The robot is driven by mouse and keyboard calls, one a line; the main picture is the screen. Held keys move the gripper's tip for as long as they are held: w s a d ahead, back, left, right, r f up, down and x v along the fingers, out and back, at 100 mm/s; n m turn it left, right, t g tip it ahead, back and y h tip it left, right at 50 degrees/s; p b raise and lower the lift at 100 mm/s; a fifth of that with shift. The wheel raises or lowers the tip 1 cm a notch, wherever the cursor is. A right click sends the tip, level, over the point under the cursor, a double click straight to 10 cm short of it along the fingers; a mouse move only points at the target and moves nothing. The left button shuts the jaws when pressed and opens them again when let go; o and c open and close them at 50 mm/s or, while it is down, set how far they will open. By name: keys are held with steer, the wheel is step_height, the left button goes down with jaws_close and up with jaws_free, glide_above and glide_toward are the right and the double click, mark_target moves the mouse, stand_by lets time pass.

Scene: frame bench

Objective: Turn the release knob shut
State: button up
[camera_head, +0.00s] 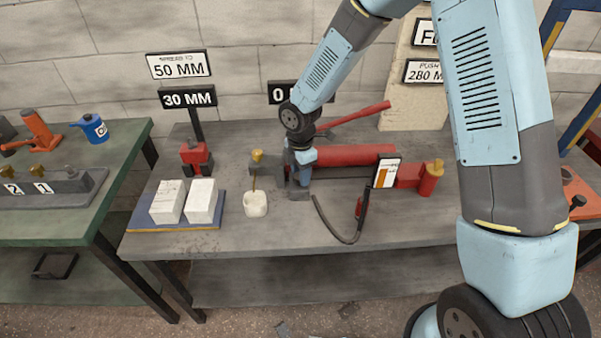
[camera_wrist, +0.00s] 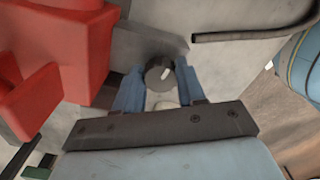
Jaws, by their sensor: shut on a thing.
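The release knob (camera_wrist: 159,74) is a dark round knob with a white mark on its face, seen in the wrist view. The mark slants slightly right of straight up. My gripper (camera_wrist: 160,84) has one blue finger on each side of the knob and is shut on it. In the head view my gripper (camera_head: 299,160) points down at the left end of the red hand pump (camera_head: 356,156), and the knob is hidden there. The pump's red lever (camera_head: 354,116) slopes up to the right behind my wrist.
The front of the grey bench (camera_head: 270,240) is mostly clear.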

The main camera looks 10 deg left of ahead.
steer(key=shift+m, duration=0.4)
steer(key=m, duration=0.3)
steer(key=shift+m, duration=0.3)
steer(key=m, duration=0.3)
steer(key=shift+s+m, duration=0.1)
steer(key=shift+m, duration=0.3)
steer(key=m, duration=0.4)
steer(key=shift+m, duration=1.8)
steer(key=o, duration=1.1)
steer(key=shift+s, duration=0.1)
steer(key=shift+c, duration=0.2)
steer(key=shift+r, duration=0.1)
step_height(320, 180, up, 14)
steer(key=shift+f, duration=0.25)
